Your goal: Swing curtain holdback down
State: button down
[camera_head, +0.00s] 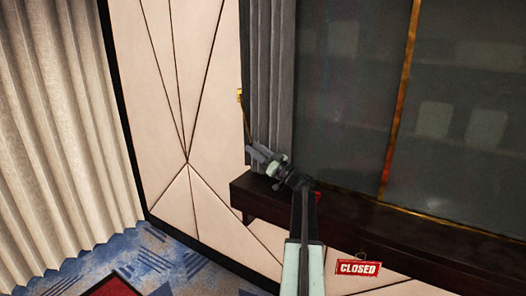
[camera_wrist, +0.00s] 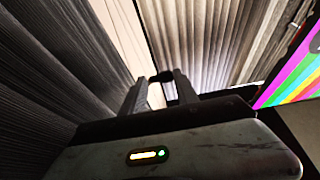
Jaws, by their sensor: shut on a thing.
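The curtain holdback (camera_head: 243,112) is a thin brass-coloured piece. Its small bracket is on the pale panelled wall at the left edge of the grey curtain (camera_head: 268,75), and its arm runs down from there toward my gripper. My gripper (camera_head: 256,154) is at the curtain's lower left edge, shut on the holdback's lower end; the grip itself is small and partly hidden. In the wrist view, my gripper (camera_wrist: 158,92) shows its two fingers with a dark piece between their tips. The grey curtain also fills the left of the wrist view (camera_wrist: 50,70).
A dark wooden ledge (camera_head: 420,240) runs below the glass, close under my gripper. A red CLOSED sign (camera_head: 358,267) hangs below the ledge. A beige curtain (camera_head: 60,130) hangs at far left. Patterned blue carpet (camera_head: 165,262) lies below. A colour-striped screen (camera_wrist: 295,75) shows in the wrist view.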

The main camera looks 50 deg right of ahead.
jog(key=shift+w+a+f, duration=0.35)
jog(key=shift+w, duration=0.05)
jog(key=c, duration=1.1)
grip_release()
jog(key=shift+o, duration=0.2)
jog(key=shift+d, duration=0.1)
jog(key=s+d+f+b, duration=0.1)
jog(key=s+d, duration=0.1)
jog(key=s, duration=1.2)
jog(key=shift+s+d+b, duration=0.25)
jog(key=shift+s+b, duration=0.05)
